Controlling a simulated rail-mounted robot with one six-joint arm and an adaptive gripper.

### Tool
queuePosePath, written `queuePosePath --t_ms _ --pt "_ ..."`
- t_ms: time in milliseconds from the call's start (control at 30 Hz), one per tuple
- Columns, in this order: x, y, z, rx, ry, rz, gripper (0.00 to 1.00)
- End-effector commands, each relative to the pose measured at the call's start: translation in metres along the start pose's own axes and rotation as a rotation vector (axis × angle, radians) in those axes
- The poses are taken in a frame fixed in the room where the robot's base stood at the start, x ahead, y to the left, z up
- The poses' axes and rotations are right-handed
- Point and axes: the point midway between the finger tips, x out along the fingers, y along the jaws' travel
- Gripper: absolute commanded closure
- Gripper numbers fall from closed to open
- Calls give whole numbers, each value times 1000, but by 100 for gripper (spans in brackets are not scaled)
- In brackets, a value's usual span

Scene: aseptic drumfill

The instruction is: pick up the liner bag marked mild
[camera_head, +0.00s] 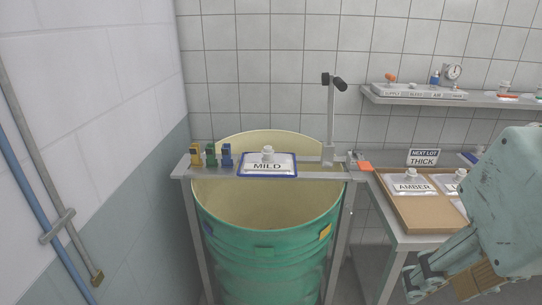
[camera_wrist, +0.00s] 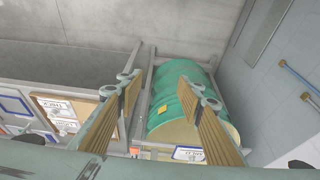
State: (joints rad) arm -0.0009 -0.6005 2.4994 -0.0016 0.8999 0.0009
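The liner bag marked MILD (camera_head: 267,165) is a flat white pack with a blue edge and a pale cap. It lies on a grey rail across the open green drum (camera_head: 265,245). In the wrist view its label (camera_wrist: 188,154) shows at the bottom, partly cut off by a finger. My gripper (camera_wrist: 163,85) has its two tan-padded fingers wide apart with nothing between them. In the head view my gripper (camera_head: 450,280) is at the lower right, beside the side table and well right of the MILD bag; its tips are partly out of frame.
A NEXT LOT THICK sign (camera_head: 423,157) stands behind. Yellow, green and blue clamps (camera_head: 211,155) sit left of MILD. An upright post (camera_head: 331,120) rises at its right.

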Motion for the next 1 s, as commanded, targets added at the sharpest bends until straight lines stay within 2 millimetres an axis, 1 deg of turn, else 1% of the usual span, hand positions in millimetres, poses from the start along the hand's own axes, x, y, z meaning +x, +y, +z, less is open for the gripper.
queuePosePath --t_ms 367,567,667,767,1000 --pt "-1 0 -1 -2 0 0 66" --pt "-6 -1 -13 -23 -5 -2 66" --pt "-10 -2 -25 -45 -11 -3 66" --pt "-16 -4 -42 -75 -18 -6 66" --pt "-31 -10 -92 -171 -39 -13 66"
